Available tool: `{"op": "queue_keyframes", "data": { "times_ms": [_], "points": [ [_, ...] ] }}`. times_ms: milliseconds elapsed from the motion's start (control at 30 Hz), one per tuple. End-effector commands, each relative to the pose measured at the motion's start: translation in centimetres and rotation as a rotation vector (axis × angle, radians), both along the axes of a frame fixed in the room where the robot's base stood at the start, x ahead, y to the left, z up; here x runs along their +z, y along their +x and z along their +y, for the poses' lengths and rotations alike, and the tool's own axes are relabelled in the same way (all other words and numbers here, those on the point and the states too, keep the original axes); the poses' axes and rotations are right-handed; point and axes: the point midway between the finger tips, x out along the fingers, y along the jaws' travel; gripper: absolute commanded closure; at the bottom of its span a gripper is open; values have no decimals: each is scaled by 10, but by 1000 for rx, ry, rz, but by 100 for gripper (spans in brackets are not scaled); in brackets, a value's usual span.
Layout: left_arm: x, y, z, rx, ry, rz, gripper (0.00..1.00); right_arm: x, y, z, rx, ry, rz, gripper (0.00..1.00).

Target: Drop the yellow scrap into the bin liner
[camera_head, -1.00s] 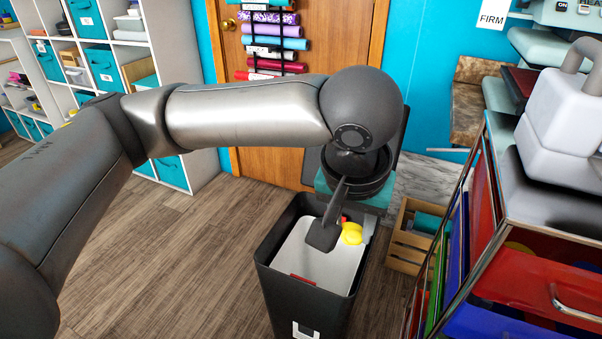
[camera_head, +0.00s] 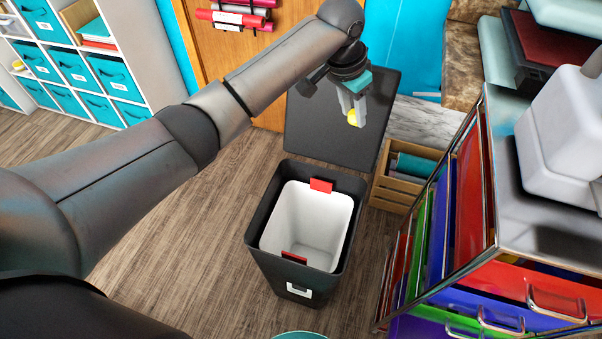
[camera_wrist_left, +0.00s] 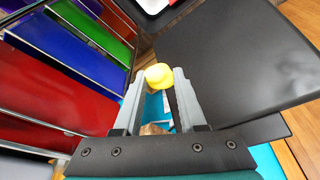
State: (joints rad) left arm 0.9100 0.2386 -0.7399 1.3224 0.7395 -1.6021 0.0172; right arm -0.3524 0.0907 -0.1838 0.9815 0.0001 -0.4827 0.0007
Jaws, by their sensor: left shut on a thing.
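My left gripper (camera_head: 352,120) is shut on the yellow scrap (camera_head: 352,116), a small rounded yellow piece between its grey fingers. The scrap also shows at the fingertips in the left wrist view (camera_wrist_left: 158,76). In the head view the gripper hangs in front of the raised black lid, behind and above the bin opening. The bin liner (camera_head: 322,218) is a white open container inside the black bin (camera_head: 287,270), with red tabs at its back and front rims. The part of the liner that I see inside looks empty. My right gripper is not in view.
The black lid (camera_head: 325,135) stands open behind the bin. A wooden crate (camera_head: 405,178) and a metal-framed cart (camera_head: 520,285) with coloured drawers stand to the right. Cube shelves (camera_head: 95,60) stand at the back left. Wooden floor is clear left of the bin.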

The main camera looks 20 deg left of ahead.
Motion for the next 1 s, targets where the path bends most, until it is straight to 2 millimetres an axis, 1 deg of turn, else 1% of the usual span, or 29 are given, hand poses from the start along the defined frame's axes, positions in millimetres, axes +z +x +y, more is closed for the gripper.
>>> {"op": "queue_keyframes", "data": {
  "times_ms": [33,67,100,167,200,300,433,500,633,833,1000],
  "points": [
    [-14,-2,9,-24,-4,17,100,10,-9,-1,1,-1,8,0],
    [-24,-2,15,-44,-4,16,100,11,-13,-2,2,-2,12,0],
    [-38,-4,22,-69,-4,17,100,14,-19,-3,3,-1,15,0],
    [-61,-10,34,-109,-4,16,100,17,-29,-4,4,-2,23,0],
    [-76,-17,41,-137,-4,16,100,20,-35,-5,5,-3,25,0],
    [-111,-36,56,-202,-4,11,100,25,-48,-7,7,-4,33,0],
    [-147,-64,71,-276,-2,8,100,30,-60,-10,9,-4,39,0],
    [-160,-76,75,-306,-3,4,100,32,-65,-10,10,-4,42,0],
    [-175,-90,80,-344,0,-1,100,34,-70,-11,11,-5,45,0],
    [-185,-94,82,-357,2,-2,100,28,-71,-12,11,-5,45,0],
    [-196,-93,82,-356,1,-3,100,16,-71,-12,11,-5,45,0]
  ]
}}
